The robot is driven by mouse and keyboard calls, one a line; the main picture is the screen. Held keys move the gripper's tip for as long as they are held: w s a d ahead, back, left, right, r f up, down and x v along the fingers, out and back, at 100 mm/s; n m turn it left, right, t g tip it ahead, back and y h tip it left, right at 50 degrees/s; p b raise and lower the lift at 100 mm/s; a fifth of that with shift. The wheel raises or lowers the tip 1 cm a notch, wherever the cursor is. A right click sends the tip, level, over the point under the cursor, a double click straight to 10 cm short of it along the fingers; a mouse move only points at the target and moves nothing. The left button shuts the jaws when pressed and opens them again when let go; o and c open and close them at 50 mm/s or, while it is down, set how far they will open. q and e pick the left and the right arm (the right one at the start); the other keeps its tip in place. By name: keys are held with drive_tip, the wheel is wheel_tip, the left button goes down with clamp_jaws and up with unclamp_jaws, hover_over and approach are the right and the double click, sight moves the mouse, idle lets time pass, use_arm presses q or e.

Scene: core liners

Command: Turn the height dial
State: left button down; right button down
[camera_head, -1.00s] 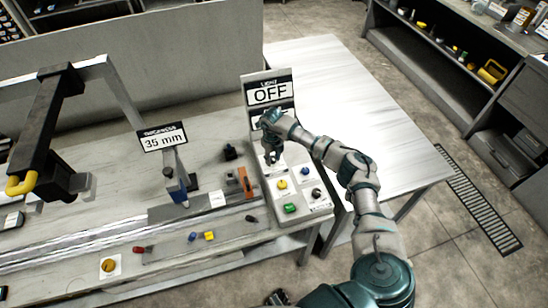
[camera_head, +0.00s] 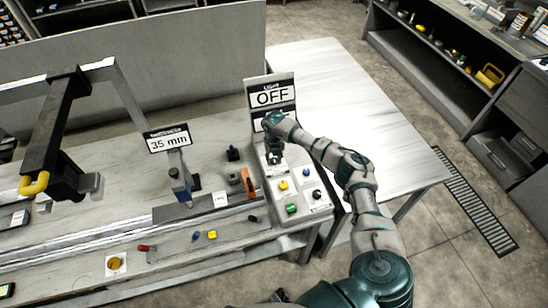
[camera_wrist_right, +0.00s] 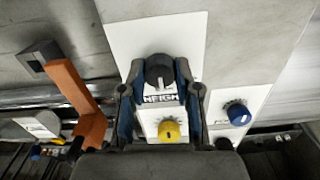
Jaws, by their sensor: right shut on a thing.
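The height dial (camera_wrist_right: 160,72) is a black knob above a partly covered label reading "HEIGH" in the right wrist view. It sits on the white control panel (camera_wrist_right: 225,60). My right gripper (camera_wrist_right: 157,80) is shut on the dial, with one finger on each side of it. In the head view my right gripper (camera_head: 274,158) reaches down to the upper part of the panel and hides the dial. My left gripper is not in view.
Below the dial are a yellow knob (camera_head: 283,185), a blue knob (camera_head: 305,171), a black knob (camera_head: 317,194) and a green button (camera_head: 291,208). An orange upright piece (camera_head: 247,180) stands close left. Signs read "OFF" (camera_head: 272,96) and "35 mm" (camera_head: 169,141).

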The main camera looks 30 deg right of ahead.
drive_tip(key=m+p, duration=0.1)
drive_tip(key=m, duration=0.1)
drive_tip(key=shift+s+m, duration=0.1)
drive_tip(key=shift+m, duration=0.3)
drive_tip(key=m+p, duration=0.2)
drive_tip(key=m, duration=0.1)
drive_tip(key=shift+a+m, duration=0.15)
drive_tip(key=shift+m, duration=0.15)
drive_tip(key=shift+f+m+p, duration=0.1)
drive_tip(key=shift+m+p, duration=1.05)
drive_tip(key=shift+m, duration=0.65)
drive_tip(key=c, duration=0.8)
unclamp_jaws()
drive_tip(key=shift+w, duration=0.2)
